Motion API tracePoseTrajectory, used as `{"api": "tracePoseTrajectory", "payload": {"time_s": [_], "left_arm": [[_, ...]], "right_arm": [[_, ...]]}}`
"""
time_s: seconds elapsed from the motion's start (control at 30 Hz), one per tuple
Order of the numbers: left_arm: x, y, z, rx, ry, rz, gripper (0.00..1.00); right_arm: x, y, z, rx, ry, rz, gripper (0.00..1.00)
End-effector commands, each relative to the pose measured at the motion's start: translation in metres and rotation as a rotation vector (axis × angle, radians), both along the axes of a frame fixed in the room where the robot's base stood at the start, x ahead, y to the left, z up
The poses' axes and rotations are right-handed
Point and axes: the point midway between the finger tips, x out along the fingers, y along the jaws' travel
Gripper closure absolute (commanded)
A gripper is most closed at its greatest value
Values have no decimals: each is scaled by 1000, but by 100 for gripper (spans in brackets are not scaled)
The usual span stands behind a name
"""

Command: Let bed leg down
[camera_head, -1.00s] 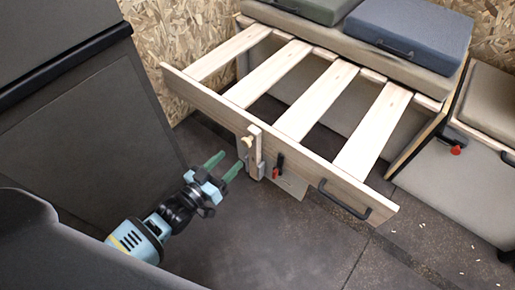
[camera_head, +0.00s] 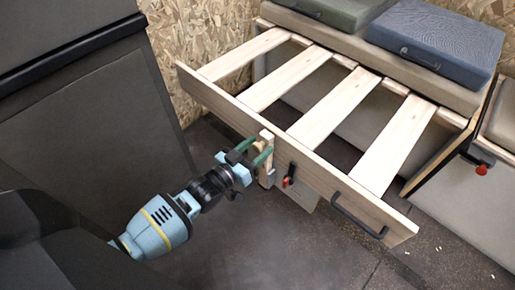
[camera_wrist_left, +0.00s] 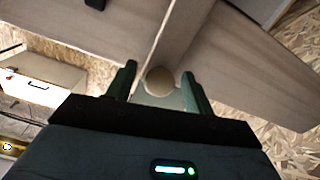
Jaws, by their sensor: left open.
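The bed frame is pulled out, with pale wooden slats (camera_head: 328,106) behind a long front board (camera_head: 300,155). A wooden leg piece (camera_head: 267,159) stands upright against the front board near its middle. A round wooden knob on it shows in the left wrist view (camera_wrist_left: 160,80). My left gripper (camera_head: 254,152) is open at the leg piece, its green fingers on either side of the knob. In the left wrist view the fingers (camera_wrist_left: 162,86) stand apart around the knob; contact is not clear. My right gripper is not in view.
A red-handled latch (camera_head: 289,176) sits just right of the leg piece. A black handle (camera_head: 357,214) is on the board's right end. Blue (camera_head: 436,40) and green cushions lie on the bench behind. A dark cabinet (camera_head: 90,110) stands at left. The dark floor below the frame is clear.

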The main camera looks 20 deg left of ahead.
Motion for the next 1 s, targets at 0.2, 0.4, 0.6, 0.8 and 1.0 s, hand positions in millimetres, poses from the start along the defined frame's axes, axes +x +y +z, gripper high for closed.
{"api": "tracePoseTrajectory", "payload": {"time_s": [0.2, 0.4, 0.6, 0.8, 1.0], "left_arm": [[3, -1, 0, 0, 1, 0, 48], [2, -1, 0, 0, 1, 0, 61], [2, -1, 0, 0, 1, 0, 87], [2, -1, -2, 0, 2, 0, 100], [2, -1, -33, -1, 9, 0, 100]], "right_arm": [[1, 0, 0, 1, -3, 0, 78], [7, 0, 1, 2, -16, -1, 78], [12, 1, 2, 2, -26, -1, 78], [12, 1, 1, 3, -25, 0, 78], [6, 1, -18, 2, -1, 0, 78]]}}
